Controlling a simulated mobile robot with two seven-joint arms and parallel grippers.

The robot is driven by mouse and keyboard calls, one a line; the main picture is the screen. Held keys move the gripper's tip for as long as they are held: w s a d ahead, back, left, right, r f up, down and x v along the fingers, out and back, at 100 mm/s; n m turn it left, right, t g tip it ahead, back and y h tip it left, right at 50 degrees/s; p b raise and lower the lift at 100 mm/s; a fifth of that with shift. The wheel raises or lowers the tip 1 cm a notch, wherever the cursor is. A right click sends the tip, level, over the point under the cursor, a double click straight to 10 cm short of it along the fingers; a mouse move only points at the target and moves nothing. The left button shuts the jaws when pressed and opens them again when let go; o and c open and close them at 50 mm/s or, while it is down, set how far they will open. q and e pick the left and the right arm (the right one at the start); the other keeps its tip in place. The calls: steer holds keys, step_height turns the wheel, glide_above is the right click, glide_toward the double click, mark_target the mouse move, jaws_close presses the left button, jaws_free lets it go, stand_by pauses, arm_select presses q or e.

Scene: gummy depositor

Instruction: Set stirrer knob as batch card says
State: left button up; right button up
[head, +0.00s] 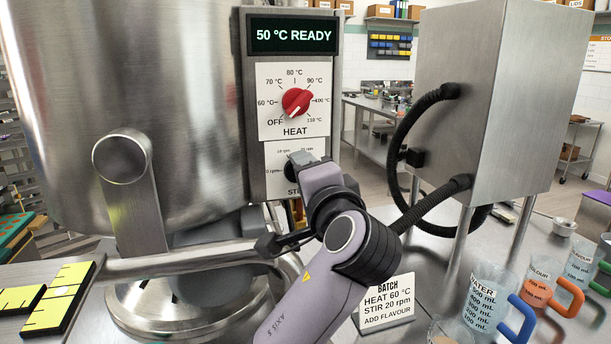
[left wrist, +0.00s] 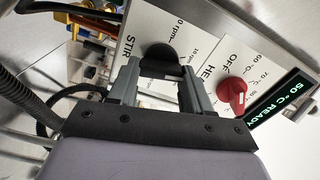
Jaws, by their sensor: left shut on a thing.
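The batch card (head: 386,301) stands on the bench and reads HEAT 60 °C, STIR 20 rpm, ADD FLAVOUR. The black stirrer knob (left wrist: 160,54) is on the white STIR plate (left wrist: 140,28), below the HEAT dial. My left gripper (head: 302,158) is at the STIR plate; in the left wrist view its fingers (left wrist: 158,76) are shut on the knob, one on each side. The knob's pointer is hidden. The gripper covers much of the STIR scale in the head view. My right gripper is in neither view.
The red HEAT knob (head: 297,102) sits just above, close to my gripper. The display (head: 293,36) reads 50 °C READY. A steel kettle (head: 130,120) stands left, a steel cabinet with black hoses (head: 490,110) right. Measuring jugs (head: 485,298) stand at the front right.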

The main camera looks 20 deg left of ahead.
arm_select(q)
steer(key=shift+f+m, duration=0.15)
steer(key=shift+m, duration=1.95)
steer(key=shift+f+m, duration=0.1)
steer(key=shift+m, duration=2)
steer(key=o, duration=1.1)
steer(key=shift+c, duration=0.2)
steer(key=b+v, duration=0.1)
steer(key=v, duration=0.6)
steer(key=shift+b, duration=0.3)
